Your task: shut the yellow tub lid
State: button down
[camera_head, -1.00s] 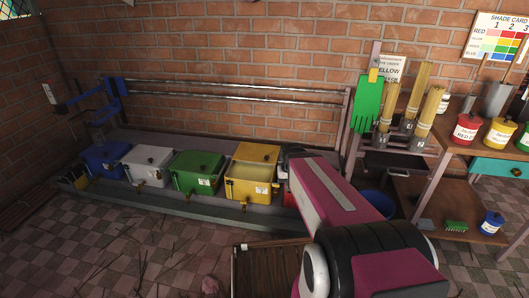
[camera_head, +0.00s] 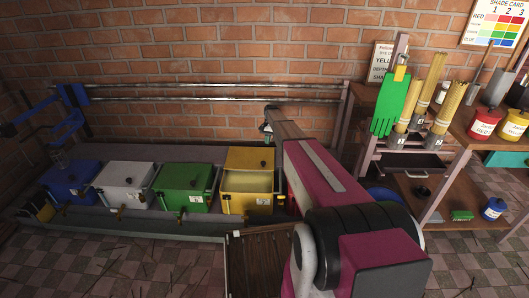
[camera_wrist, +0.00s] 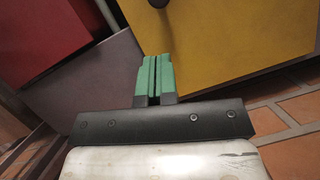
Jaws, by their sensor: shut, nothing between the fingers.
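The yellow tub (camera_head: 248,204) stands in the row of tubs along the wall, with its pale inside showing. Its yellow lid (camera_head: 240,159) is raised at the back edge and has a dark knob. My gripper (camera_wrist: 155,78) has green fingers, closed together and empty. In the head view the end of my arm is just above and behind the lid's right corner; the fingertips are not clear there. In the wrist view the yellow lid (camera_wrist: 240,40) fills the upper right, close beside the fingers; I cannot tell whether they touch it.
Shut green (camera_head: 186,190), grey (camera_head: 124,187) and blue (camera_head: 70,187) tubs stand to the left. A red tub (camera_wrist: 40,35) shows in the wrist view, mostly behind my arm in the head view. Metal rails (camera_head: 210,93) run along the brick wall. A shelf (camera_head: 415,195) stands at right.

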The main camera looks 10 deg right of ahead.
aim_at(266, 156)
jog(key=x, duration=1)
jog(key=s+a, duration=0.1)
jog(key=s, duration=0.8)
jog(key=s+a, duration=0.2)
jog(key=s, duration=0.7)
jog(key=shift+s+a, duration=0.35)
jog(key=shift+s, duration=0.05)
jog(key=v, duration=1.1)
jog(key=s+r+n+t, duration=0.1)
jog(key=s+r, duration=0.3)
jog(key=s, duration=0.4)
jog(key=s+r+n+t+h, duration=0.1)
jog(key=s+r, duration=0.3)
jog(key=s, duration=0.5)
jog(key=s+d+r+n+t+h, duration=0.1)
jog(key=s+r+n+t, duration=0.1)
jog(key=s, duration=0.7)
notch_tip(266, 156, up, 3)
jog(key=shift+f+n, duration=0.2)
jog(key=shift+n, duration=0.4)
